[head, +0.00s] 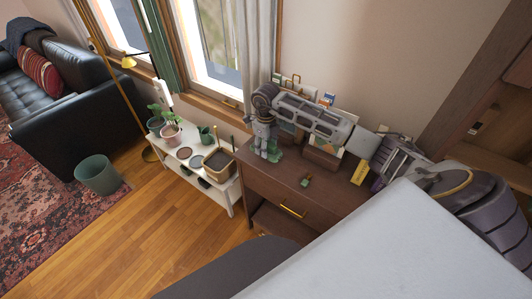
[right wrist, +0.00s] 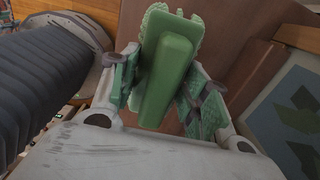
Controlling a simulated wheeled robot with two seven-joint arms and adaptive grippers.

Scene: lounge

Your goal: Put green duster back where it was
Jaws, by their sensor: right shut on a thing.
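The green duster shows large in the right wrist view (right wrist: 168,70), its handle between the two fingers of my right gripper (right wrist: 165,95). In the head view, my right arm reaches in from the right across the brown dresser (head: 262,182). There my right gripper (head: 266,143) points down near the dresser's left back corner, with a bit of the duster (head: 274,155) at its fingertips. The gripper is shut on the duster. I cannot tell whether the duster touches the dresser top. My left gripper is not in view.
A small green item (head: 306,181) lies on the dresser front, and a yellow item (head: 361,172) lies farther right. Books and frames stand behind my arm. A white shelf (head: 229,188) with plants and pots stands left. A green bin (head: 98,174) is on the floor.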

